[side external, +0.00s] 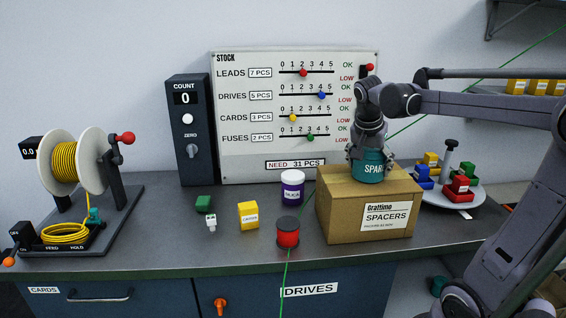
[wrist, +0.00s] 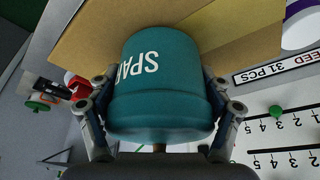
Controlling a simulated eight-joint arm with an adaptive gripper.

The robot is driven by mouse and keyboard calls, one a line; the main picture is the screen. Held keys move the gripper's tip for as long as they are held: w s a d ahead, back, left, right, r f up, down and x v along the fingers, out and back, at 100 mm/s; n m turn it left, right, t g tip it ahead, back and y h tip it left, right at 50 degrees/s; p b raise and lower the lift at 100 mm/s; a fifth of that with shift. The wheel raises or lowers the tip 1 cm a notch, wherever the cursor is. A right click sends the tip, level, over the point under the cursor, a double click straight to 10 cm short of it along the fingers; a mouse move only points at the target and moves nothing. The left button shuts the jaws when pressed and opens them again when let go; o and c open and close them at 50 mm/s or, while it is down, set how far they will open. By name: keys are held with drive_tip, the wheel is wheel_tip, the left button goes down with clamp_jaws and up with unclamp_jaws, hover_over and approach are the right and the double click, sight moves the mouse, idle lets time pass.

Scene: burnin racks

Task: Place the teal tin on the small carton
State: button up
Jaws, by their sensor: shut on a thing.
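The teal tin (side external: 368,168) with white "SPAR" lettering is at the top of the small carton (side external: 338,213), a brown box labelled "SPACERS". It looks upright and at or very near the carton's top face; I cannot tell whether it touches. My gripper (side external: 369,153) comes down from above and is shut on the tin. In the wrist view the tin (wrist: 160,85) fills the middle, with one finger on each side of it. The carton's top (wrist: 235,30) shows behind the tin. The tin's far side is hidden.
A white-lidded purple jar (side external: 292,188), a red spool (side external: 287,234) and a yellow block (side external: 248,214) stand left of the carton. A round tray (side external: 455,205) with coloured blocks is on its right. The stock board (side external: 240,150) stands behind. A cable reel (side external: 75,165) is far left.

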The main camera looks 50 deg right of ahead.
drive_tip(key=shift+f, duration=0.15)
drive_tip(key=o, duration=1.2)
drive_tip(key=v, duration=1.2)
drive_tip(key=shift+w+a, duration=0.1)
drive_tip(key=a+f+n+t+y, duration=0.1)
drive_tip(key=a+f+n+t, duration=0.1)
drive_tip(key=a+f+n, duration=0.3)
drive_tip(key=a+f+n+t+y, duration=0.2)
drive_tip(key=a+f+n, duration=0.4)
drive_tip(key=a+f, duration=0.1)
drive_tip(key=a+f+n+t+y, duration=0.1)
drive_tip(key=a+f+n+t, duration=0.1)
drive_tip(key=a+f+n, duration=0.3)
drive_tip(key=shift+w+a+f+n+t+y, duration=0.15)
drive_tip(key=shift+a+f, duration=0.25)
drive_tip(key=shift+a, duration=0.45)
drive_tip(key=shift+a+f+n+t+y, duration=0.15)
drive_tip(key=shift+a+f+n, duration=0.15)
drive_tip(key=shift+a, duration=0.5)
